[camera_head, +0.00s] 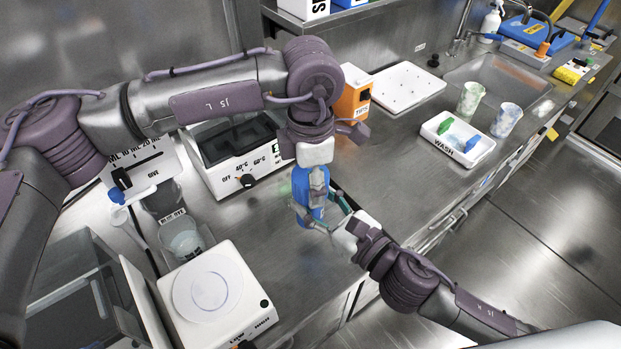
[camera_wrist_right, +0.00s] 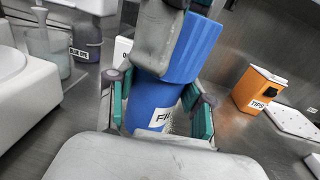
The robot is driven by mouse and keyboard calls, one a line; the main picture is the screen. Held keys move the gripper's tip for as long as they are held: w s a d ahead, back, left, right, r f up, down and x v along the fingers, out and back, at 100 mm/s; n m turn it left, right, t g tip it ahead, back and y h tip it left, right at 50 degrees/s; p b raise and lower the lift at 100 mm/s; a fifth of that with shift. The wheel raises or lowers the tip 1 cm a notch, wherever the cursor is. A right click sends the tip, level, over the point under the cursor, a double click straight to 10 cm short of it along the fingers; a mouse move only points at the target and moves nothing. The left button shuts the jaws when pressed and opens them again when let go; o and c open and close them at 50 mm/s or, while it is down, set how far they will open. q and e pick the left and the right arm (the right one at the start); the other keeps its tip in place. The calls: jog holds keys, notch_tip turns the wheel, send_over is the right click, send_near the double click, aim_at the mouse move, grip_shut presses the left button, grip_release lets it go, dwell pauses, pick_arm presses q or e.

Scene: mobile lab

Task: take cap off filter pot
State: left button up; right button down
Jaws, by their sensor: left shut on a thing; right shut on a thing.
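The blue filter pot (camera_head: 309,212) is upright above the bench near its front edge; in the right wrist view its body (camera_wrist_right: 150,108) carries a white label. My right gripper (camera_head: 326,215) is shut on the body, with teal pads on both sides in the wrist view (camera_wrist_right: 160,115). A ridged blue cap (camera_wrist_right: 196,48) is at the top of the pot, partly hidden by my left gripper. My left gripper (camera_head: 312,180) comes from above and is shut on the cap. The cap looks tilted and offset against the body; whether they still touch, I cannot tell.
A white heater (camera_head: 225,165) and an orange tips box (camera_head: 353,95) stand behind the pot. A white round-plate device (camera_head: 212,290) and a beaker (camera_head: 182,240) stand at left. A white wash tray (camera_head: 440,150) is at right. Bench between is clear.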

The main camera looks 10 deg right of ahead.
pick_arm(q)
jog(key=n, duration=0.8)
jog(key=shift+w, duration=0.2)
pick_arm(e)
jog(key=shift+s+a+r+y, duration=0.25)
jog(key=shift+s+a+y, duration=0.05)
jog(key=shift+a, duration=0.05)
pick_arm(q)
jog(key=n, duration=0.5)
jog(key=shift+a, duration=0.25)
jog(key=shift+r, duration=0.1)
pick_arm(e)
jog(key=shift+d, duration=0.1)
pick_arm(q)
jog(key=shift+r, duration=0.15)
pick_arm(e)
jog(key=shift+f, duration=0.1)
pick_arm(q)
jog(key=shift+r, duration=0.6)
pick_arm(e)
jog(key=shift+w, duration=0.1)
pick_arm(q)
jog(key=shift+s+d+r, duration=0.1)
jog(key=shift+s+r, duration=0.05)
jog(key=shift+r, duration=0.2)
pick_arm(e)
jog(key=shift+d, duration=0.1)
